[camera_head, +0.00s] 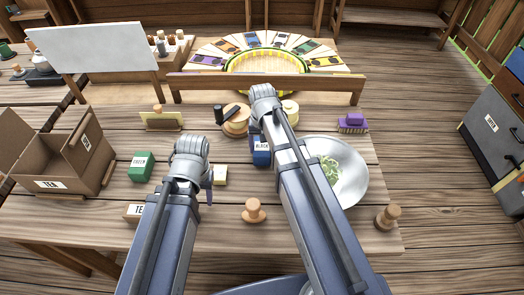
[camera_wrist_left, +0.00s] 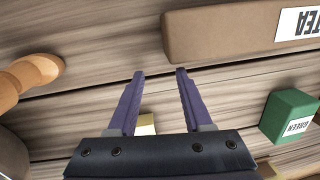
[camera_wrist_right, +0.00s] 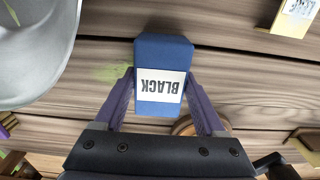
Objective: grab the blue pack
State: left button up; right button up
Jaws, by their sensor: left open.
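The blue pack (camera_head: 261,152), labelled BLACK, is near the middle of the table in the head view, partly covered by my right arm. In the right wrist view the blue pack (camera_wrist_right: 160,60) is between the two purple fingers of my right gripper (camera_wrist_right: 160,72). The fingertips lie close along its sides; I cannot tell whether they press on it. My left gripper (camera_wrist_left: 160,72) is open, with nothing between its fingers, above bare wood beside a brown TEA box (camera_wrist_left: 235,32). In the head view my arms hide most of both grippers.
A green pack (camera_head: 141,167) and an open TEA carton (camera_head: 55,160) stand on the left. A metal bowl (camera_head: 345,180) with green leaves is right of my right arm. A wooden stamp (camera_head: 254,212) stands between my arms. A wooden rail (camera_head: 200,84) crosses behind.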

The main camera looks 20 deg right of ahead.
aim_at(262, 146)
jog(key=c, duration=0.9)
pick_arm(q)
jog(key=shift+r, duration=0.15)
pick_arm(e)
jog(key=shift+r, duration=0.15)
pick_arm(q)
notch_tip(262, 146, up, 10)
jog(key=p, duration=1)
pick_arm(e)
notch_tip(262, 146, up, 10)
jog(key=shift+f, duration=0.1)
